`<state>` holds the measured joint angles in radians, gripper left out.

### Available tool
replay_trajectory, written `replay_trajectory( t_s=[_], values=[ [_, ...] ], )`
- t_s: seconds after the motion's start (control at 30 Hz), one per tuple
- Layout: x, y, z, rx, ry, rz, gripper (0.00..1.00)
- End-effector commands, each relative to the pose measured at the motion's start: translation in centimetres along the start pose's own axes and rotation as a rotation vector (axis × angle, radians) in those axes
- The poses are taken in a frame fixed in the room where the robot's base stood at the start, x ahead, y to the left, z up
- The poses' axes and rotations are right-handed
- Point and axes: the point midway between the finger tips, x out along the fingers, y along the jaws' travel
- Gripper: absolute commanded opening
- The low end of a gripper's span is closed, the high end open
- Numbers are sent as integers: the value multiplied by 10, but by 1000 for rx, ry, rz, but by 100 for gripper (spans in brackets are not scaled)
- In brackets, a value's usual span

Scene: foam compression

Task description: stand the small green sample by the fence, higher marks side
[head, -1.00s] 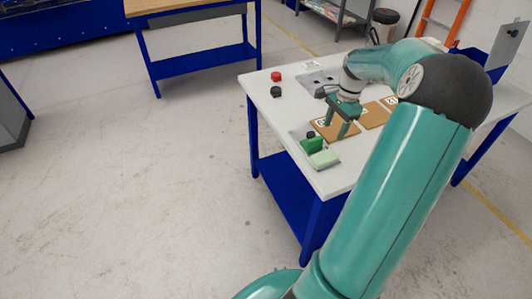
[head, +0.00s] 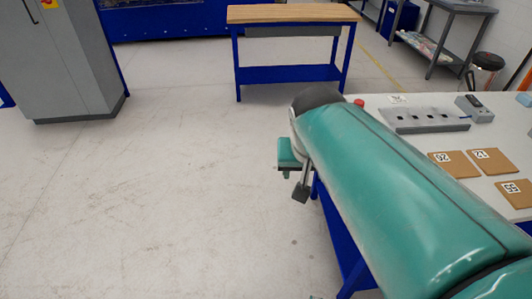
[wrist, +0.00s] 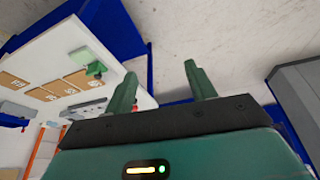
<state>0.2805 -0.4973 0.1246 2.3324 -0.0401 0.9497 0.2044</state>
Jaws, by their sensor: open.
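Two green foam pieces sit close together near the table edge in the wrist view, a paler block (wrist: 79,55) and a darker green one (wrist: 96,69). I cannot tell their exact sizes there. In the head view my arm hides them. My gripper (wrist: 162,84) is open with nothing between its fingers. It hangs off the table's left side, over the floor, apart from the foam. In the head view it is partly hidden behind my arm link. Brown boards with number cards lie on the white table, among them 92 (head: 453,165), 71 (head: 492,162) and 55 (head: 515,192). I cannot make out the fence.
A grey fixture with dark holes (head: 425,120) and a small grey device (head: 473,108) stand at the table's back. A red button (head: 360,102) is beside my arm. A wood-topped bench (head: 290,14) and a grey cabinet (head: 65,60) stand beyond clear floor.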

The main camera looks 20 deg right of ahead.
Motion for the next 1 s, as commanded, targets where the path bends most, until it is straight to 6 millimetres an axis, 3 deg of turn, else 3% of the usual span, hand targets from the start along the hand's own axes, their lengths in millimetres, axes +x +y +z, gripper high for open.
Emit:
replay_trajectory(
  t_s=[0.1, 0.23, 0.67, 0.93, 1.0],
  values=[
    [-15, -21, 33, -163, 71, -85, 55],
    [-21, -32, 55, -273, 116, -148, 55],
    [-22, -35, 62, -311, 130, -170, 55],
    [-23, -35, 62, -310, 130, -170, 4],
    [-22, -35, 62, -305, 129, -170, 0]
  ],
)
